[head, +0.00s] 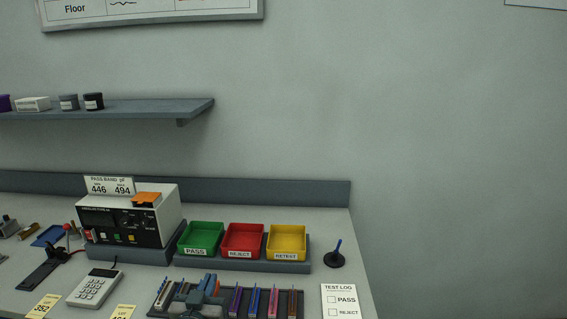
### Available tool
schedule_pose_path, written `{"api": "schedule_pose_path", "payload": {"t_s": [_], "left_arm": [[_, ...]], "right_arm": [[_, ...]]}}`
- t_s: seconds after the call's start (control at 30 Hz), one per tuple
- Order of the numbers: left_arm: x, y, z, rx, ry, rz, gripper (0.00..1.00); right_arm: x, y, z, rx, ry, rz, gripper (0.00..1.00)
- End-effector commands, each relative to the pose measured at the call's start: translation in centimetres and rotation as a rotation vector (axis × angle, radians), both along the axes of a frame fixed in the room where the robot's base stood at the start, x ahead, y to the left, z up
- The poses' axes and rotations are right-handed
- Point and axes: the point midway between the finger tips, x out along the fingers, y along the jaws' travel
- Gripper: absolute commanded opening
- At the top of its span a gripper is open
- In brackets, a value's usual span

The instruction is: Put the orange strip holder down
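A narrow orange strip holder (218,287) stands near the middle of the dark rack (310,306) at the bottom of the head view. My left gripper (196,292) is at the rack, low in the picture, with blue-grey parts close beside the orange strip holder. The parts overlap, so I cannot tell whether the gripper is shut on it or only next to it. The lower part of the orange holder is hidden. My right gripper is not in view.
Several other coloured strip holders, one purple (236,300), stand in the rack. Behind it are green (201,238), red (243,240) and yellow (286,242) bins. A meter (125,222), a calculator (95,288) and a test log card (340,301) flank the rack.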

Motion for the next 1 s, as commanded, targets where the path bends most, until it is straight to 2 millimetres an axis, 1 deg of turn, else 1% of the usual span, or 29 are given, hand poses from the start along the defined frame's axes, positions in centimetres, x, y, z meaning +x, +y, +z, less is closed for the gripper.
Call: {"api": "schedule_pose_path", "payload": {"t_s": [0.03, 0.1, 0.3, 0.4, 0.5, 0.6, 0.7, 1.0], "left_arm": [[-1.9, 0.0, -1.1, -0.002, 0.006, 0.0, 0.0], [-4.2, 0.1, -2.0, -0.003, 0.006, 0.002, 0.0], [-10.5, 0.6, -3.7, -0.004, 0.003, 0.016, 0.0], [-13.0, 0.9, -4.0, -0.003, 0.002, 0.026, 0.0], [-14.8, 1.1, -4.1, -0.001, 0.002, 0.035, 0.0], [-15.9, 1.3, -4.1, 0.0, 0.001, 0.04, 0.0], [-16.4, 1.3, -4.1, 0.001, 0.0, 0.043, 0.0], [-16.5, 1.4, -4.1, 0.001, -0.001, 0.043, 0.0]], "right_arm": [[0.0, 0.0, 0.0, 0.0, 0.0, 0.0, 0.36], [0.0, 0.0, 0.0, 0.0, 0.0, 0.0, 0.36], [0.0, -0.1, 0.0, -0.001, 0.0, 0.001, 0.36], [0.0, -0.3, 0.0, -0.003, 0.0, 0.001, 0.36], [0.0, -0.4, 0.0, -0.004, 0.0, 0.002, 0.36], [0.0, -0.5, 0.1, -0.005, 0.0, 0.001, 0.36], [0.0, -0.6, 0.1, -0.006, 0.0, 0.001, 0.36], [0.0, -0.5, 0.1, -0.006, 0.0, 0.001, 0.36]]}}
